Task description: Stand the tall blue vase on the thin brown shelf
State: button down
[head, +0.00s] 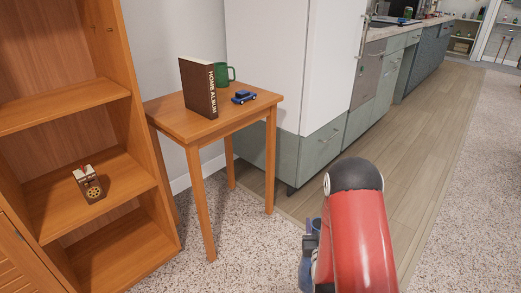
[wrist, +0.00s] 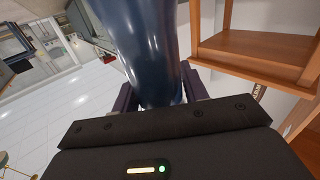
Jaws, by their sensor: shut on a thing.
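The tall blue vase (wrist: 140,45) fills the upper middle of the wrist view, glossy and dark blue. My gripper (wrist: 158,98) is shut on it, with a dark finger at each side. In the head view my red arm hides most of the vase; a bluish sliver (head: 305,272) shows beside the dark gripper parts, low in the picture. Whether the vase is upright is unclear. An orange-brown wooden shelf unit (head: 122,60) stands at the left, apart from my gripper. I cannot tell which of its boards, if any, is the thin brown shelf.
A small wooden table (head: 176,122) stands right of the shelf unit, bearing a brown album (head: 196,86), a green mug (head: 222,73) and a blue toy car (head: 244,97). Grey-green cabinets (head: 318,152) stand behind; carpet lies open at right.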

aim_at(53, 103)
jog(key=j+z, duration=0.3)
jog(key=j, duration=0.5)
jog(key=j+z, duration=0.3)
jog(key=j, duration=0.5)
